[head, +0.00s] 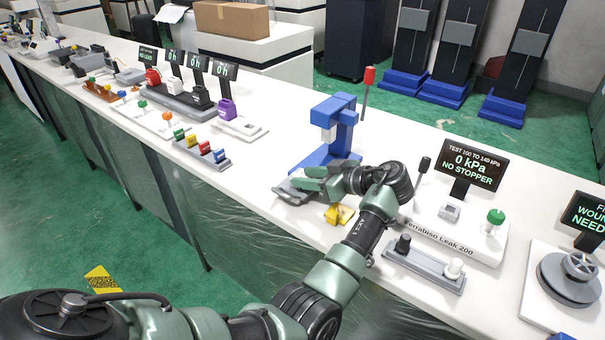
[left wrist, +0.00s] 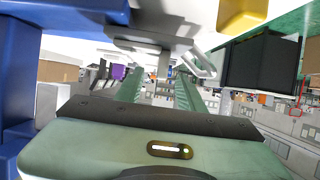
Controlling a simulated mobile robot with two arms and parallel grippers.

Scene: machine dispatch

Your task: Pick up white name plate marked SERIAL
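No plate with readable SERIAL lettering shows in either view. In the left wrist view a small pale, flat piece (left wrist: 200,62) lies just beyond my fingers, toward the right; I cannot tell whether it is the name plate. My left gripper (head: 308,184) is low over the white bench, in front of the blue press. In the left wrist view its two green fingers (left wrist: 160,90) stand apart with nothing clearly held between them. A grey flat tray (head: 291,193) shows at the fingertips in the head view, partly covered by them. My right gripper is not in view.
The blue press (head: 337,128) stands close behind my left gripper. A yellow block (head: 339,214) lies in front of it. The leak tester (head: 455,235) and a grey rack with black and white knobs (head: 424,268) are to the right. Colored-handle racks (head: 202,152) stand left.

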